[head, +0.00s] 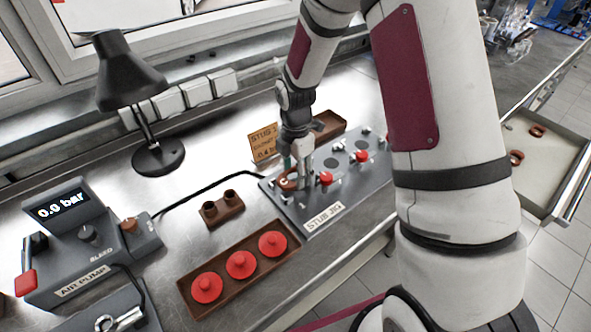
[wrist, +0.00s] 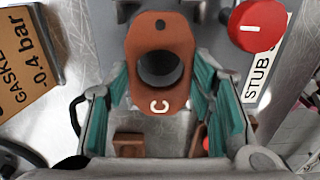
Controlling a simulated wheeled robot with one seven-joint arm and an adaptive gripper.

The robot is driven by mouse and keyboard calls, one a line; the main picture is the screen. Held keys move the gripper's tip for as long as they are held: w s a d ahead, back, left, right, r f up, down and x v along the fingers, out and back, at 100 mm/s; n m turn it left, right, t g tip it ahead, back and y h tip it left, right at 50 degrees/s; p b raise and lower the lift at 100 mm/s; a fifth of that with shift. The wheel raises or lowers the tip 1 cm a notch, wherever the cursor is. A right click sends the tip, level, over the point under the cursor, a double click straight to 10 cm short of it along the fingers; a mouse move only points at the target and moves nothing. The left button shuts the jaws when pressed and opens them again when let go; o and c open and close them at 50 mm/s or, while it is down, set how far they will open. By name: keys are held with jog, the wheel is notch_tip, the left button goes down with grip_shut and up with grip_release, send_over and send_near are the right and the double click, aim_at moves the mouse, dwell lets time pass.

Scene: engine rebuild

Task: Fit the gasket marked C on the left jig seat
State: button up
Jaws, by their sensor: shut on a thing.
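The gasket marked C (wrist: 150,95) is a reddish-brown plate with a large round opening, a small hole at one end and a white C at the other. My gripper (wrist: 161,85) is shut on it, teal pads against both sides. In the head view, the gasket (head: 287,183) and my gripper (head: 298,172) are at the left end of the grey stub jig (head: 290,213). The left seat is hidden beneath them. I cannot tell whether the gasket touches it or hovers just above.
Red knobs (head: 326,179) stand on the jig close to my gripper. A card (head: 263,143) stands behind it. A brown tray (head: 222,292) with three red parts lies in front. The air pump (head: 75,250) is at left. An open drawer (head: 548,172) at right holds two brown rings.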

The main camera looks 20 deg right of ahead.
jog(key=shift+f, duration=1.2)
dwell(1.2)
jog(key=o, duration=1.2)
jog(key=shift+o, duration=0.2)
jog(key=shift+r, duration=0.1)
notch_tip(320, 180, up, 7)
jog(key=p, duration=0.2)
jog(key=shift+r, duration=0.15)
dwell(0.3)
